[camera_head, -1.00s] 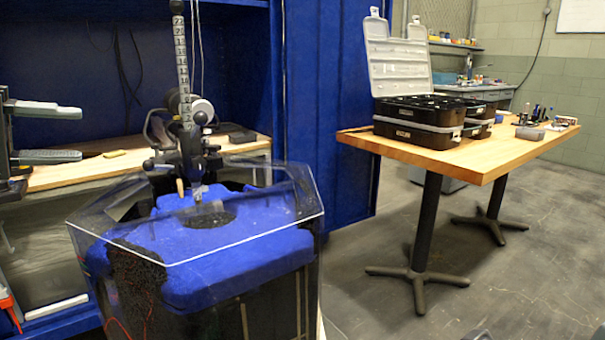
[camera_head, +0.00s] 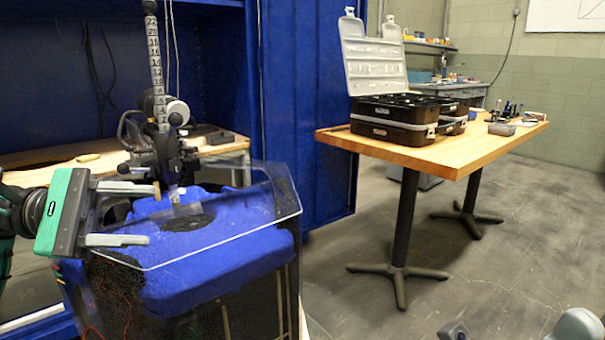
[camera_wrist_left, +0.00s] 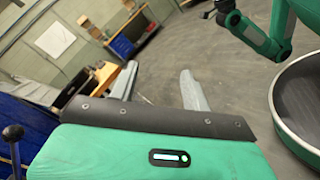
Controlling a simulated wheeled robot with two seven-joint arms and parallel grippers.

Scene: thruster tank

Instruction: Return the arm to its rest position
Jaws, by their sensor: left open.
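My left gripper (camera_head: 138,214) comes in from the left in the head view. Its two grey fingers are spread apart and nothing is between them. It is in front of the left side of the blue thruster tank (camera_head: 235,262) with its clear hexagonal top. In the left wrist view the two open fingers (camera_wrist_left: 157,85) point out over the room with bare floor beyond. Rounded grey parts at the bottom right of the head view may belong to my right arm; its gripper does not show.
A wooden table (camera_head: 440,155) with black cases (camera_head: 395,133) and small items stands at the right. A measuring post (camera_head: 155,70) rises above the tank. Blue cabinet walls (camera_head: 310,110) stand behind. The grey floor (camera_head: 490,265) around the table is mostly clear.

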